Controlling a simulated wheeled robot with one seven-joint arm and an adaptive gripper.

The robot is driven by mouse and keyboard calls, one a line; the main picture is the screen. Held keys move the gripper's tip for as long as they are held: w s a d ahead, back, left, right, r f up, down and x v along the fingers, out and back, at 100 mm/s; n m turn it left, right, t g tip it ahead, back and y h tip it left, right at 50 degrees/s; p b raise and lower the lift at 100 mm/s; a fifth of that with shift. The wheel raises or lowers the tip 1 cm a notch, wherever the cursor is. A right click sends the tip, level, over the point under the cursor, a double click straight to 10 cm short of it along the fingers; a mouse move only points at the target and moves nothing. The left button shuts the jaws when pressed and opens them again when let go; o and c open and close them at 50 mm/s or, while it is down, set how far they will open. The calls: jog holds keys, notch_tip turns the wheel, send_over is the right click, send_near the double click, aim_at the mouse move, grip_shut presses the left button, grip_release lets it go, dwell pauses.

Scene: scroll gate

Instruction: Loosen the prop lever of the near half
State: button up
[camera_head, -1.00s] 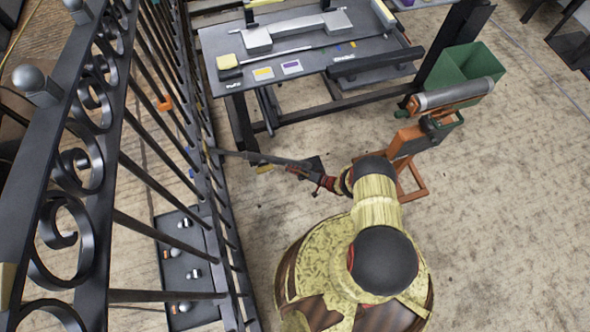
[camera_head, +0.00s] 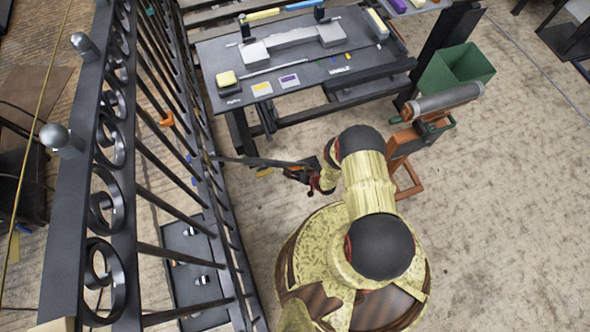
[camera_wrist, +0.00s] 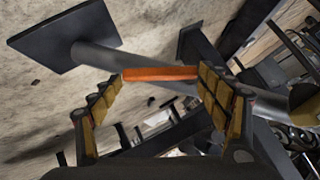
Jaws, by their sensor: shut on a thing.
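The black scroll gate (camera_head: 115,160) runs along the left of the head view. A dark prop bar (camera_head: 245,160) reaches from its bars toward my gripper (camera_head: 303,174). In the wrist view a grey prop tube (camera_wrist: 105,57) with a dark square plate (camera_wrist: 65,36) lies beyond the fingers. An orange lever (camera_wrist: 160,74) spans the gap between the two padded fingers of my gripper (camera_wrist: 161,80). My gripper is shut on this lever, with a pad at each end of it. The exact contact and the lever's joint are hard to make out.
A dark work table (camera_head: 300,75) with labelled pads and a grey part stands beyond the gripper. An orange stand (camera_head: 405,150) with a grey roller and a green bin (camera_head: 458,70) are to the right. A dark tray (camera_head: 195,265) lies under the gate bars.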

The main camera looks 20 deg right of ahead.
dwell(0.4)
jog(key=o, duration=1.7)
jog(key=shift+r, duration=0.1)
jog(key=v, duration=1.2)
jog(key=shift+a, duration=0.15)
